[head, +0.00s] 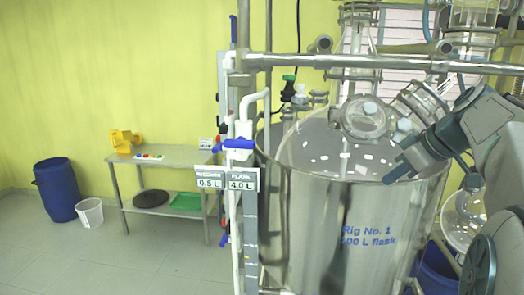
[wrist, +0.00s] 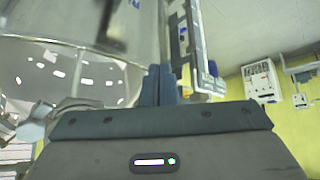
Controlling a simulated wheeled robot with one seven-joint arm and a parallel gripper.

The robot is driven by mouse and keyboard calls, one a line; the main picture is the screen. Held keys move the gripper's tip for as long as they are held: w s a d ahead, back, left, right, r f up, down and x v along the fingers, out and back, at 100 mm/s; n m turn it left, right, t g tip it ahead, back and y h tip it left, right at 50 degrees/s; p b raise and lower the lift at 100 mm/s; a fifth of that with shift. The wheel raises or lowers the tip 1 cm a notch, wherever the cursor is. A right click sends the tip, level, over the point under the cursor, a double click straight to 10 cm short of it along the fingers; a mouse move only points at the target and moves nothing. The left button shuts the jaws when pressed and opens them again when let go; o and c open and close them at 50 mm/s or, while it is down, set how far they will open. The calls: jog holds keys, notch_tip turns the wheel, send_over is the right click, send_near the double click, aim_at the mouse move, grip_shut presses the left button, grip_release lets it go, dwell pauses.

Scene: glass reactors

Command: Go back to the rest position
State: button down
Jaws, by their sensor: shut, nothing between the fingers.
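My gripper (head: 391,178) is at the right in the head view, in front of the upper part of the large glass vessel (head: 310,225) marked "Rig No. 1". In the wrist view my gripper (wrist: 160,72) shows its two blue-grey fingers together, with nothing between them. The glass vessel wall (wrist: 70,70) fills the left of the wrist view. My arm comes in from the right edge of the head view.
A metal pipe frame (head: 380,62) crosses above the vessel. A blue-handled valve (head: 238,144) and volume signs (head: 242,181) stand at its left. A steel table (head: 185,156), a blue bin (head: 56,190) and a white bucket (head: 90,212) are farther left. Floor between is clear.

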jog(key=s+a+f+m+g+h, duration=0.1)
jog(key=s+a+f+m, duration=0.1)
jog(key=s+a+f, duration=0.2)
jog(key=s+a+f+m+h+b, duration=0.1)
jog(key=s+a+f+m, duration=0.2)
jog(key=s+f, duration=0.7)
jog(key=s+a+f+m+g+h, duration=0.1)
jog(key=s+a+f+m+h, duration=0.1)
jog(key=s+a+f, duration=0.4)
jog(key=shift+s+a+f+m+g, duration=0.15)
jog(key=shift+s+f+m+g, duration=0.25)
jog(key=shift+f, duration=0.6)
jog(key=c, duration=2.1)
grip_release()
jog(key=shift+c, duration=0.2)
